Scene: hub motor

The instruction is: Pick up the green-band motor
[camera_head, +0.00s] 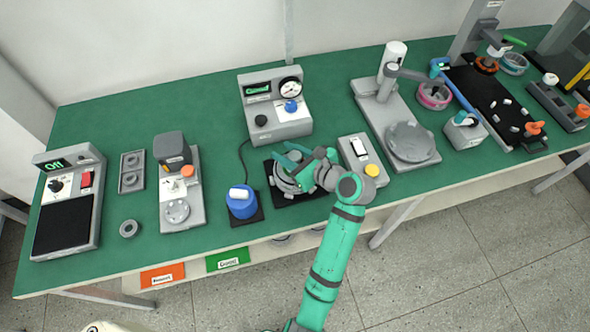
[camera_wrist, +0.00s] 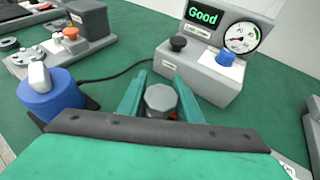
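A motor with a teal-green band (camera_head: 514,63) stands near the back right of the bench in the head view, on or beside a black tray. My gripper (camera_head: 303,160) is far to its left, low over a black pad in front of the gauge box. A grey round part (camera_head: 284,179) shows under it, partly hidden. In the wrist view my gripper (camera_wrist: 160,95) has its two teal fingers apart, one on each side of a grey many-sided cap (camera_wrist: 161,99). Whether they touch the cap is unclear. No green band is visible on it.
A blue part (camera_head: 241,205) stands left of my gripper, and a grey box with a yellow button (camera_head: 367,165) stands right. The gauge box (camera_head: 276,107) behind reads "Good" in the wrist view. A pink-band motor (camera_head: 434,96) and an orange-band motor (camera_head: 486,65) stand farther right.

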